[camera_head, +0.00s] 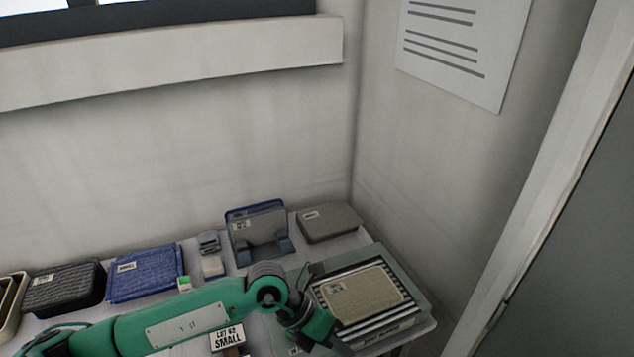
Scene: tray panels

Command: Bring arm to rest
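My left arm (190,318), green with grey joints, reaches in from the left over the front of the table. Its gripper (328,338) is low beside the left front edge of a striped stand (378,332). The fingers are dark and partly hidden, so I cannot tell if they are open or if they touch anything. A beige panel with a small label (362,294) lies flat on the striped stand. My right gripper is not in view.
A dark grey panel (66,290), a blue panel (148,276) and a grey-brown panel (330,222) lie on the table. A holder with upright panels (258,234) stands at the back. A "SMALL" sign (228,338) is below my arm. Walls close off the back and right.

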